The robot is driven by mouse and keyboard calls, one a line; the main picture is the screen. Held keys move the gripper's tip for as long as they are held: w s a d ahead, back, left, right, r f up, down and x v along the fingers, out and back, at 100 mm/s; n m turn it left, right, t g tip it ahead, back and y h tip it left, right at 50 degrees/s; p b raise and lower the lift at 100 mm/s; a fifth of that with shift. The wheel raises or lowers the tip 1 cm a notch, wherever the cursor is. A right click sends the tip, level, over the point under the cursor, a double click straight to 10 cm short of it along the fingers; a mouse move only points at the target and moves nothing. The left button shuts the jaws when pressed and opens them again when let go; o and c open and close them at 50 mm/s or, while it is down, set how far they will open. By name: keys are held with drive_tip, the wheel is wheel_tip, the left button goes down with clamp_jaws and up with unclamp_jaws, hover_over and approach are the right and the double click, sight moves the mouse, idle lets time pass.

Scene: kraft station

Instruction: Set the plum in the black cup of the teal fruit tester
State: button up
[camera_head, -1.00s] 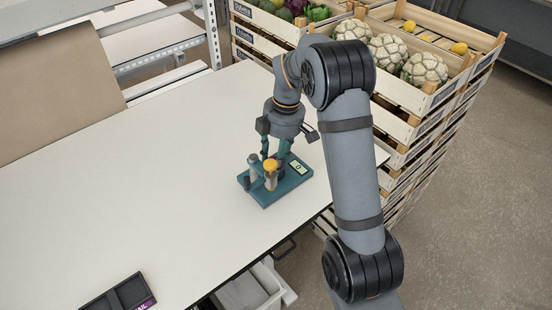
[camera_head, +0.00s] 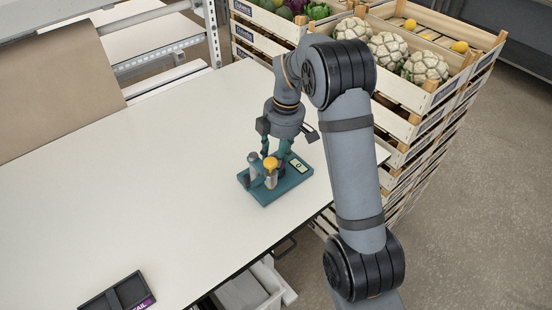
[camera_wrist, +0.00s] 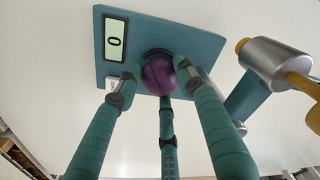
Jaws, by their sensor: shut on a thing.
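The purple plum (camera_wrist: 158,76) shows in the wrist view between the green fingers of my gripper (camera_wrist: 157,85), which is shut on it. A dark rim of the black cup (camera_wrist: 158,53) shows right behind the plum; whether the plum rests in it I cannot tell. The teal fruit tester (camera_head: 290,185) lies on the table, with a display reading 0 (camera_wrist: 116,41). In the head view my gripper (camera_head: 276,158) points down over the tester, and its fingers and the tester's post hide the plum. The tester's metal cylinder with a yellow part (camera_wrist: 275,62) stands beside the fingers.
The white table (camera_head: 150,180) is largely clear to the left. A black tray (camera_head: 118,293) lies at its front edge. Wooden crates with cauliflowers (camera_head: 388,52) and other produce stand behind and right of the table.

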drive_tip(key=shift+f, duration=0.35)
idle(0.7)
drive_tip(key=o, duration=1.4)
drive_tip(key=shift+c, duration=0.2)
wheel_tip(320, 180, up, 8)
drive_tip(key=p, duration=0.6)
drive_tip(key=shift+f, duration=0.1)
wheel_tip(320, 180, down, 8)
drive_tip(key=b, duration=0.6)
drive_tip(key=shift+b, duration=0.3)
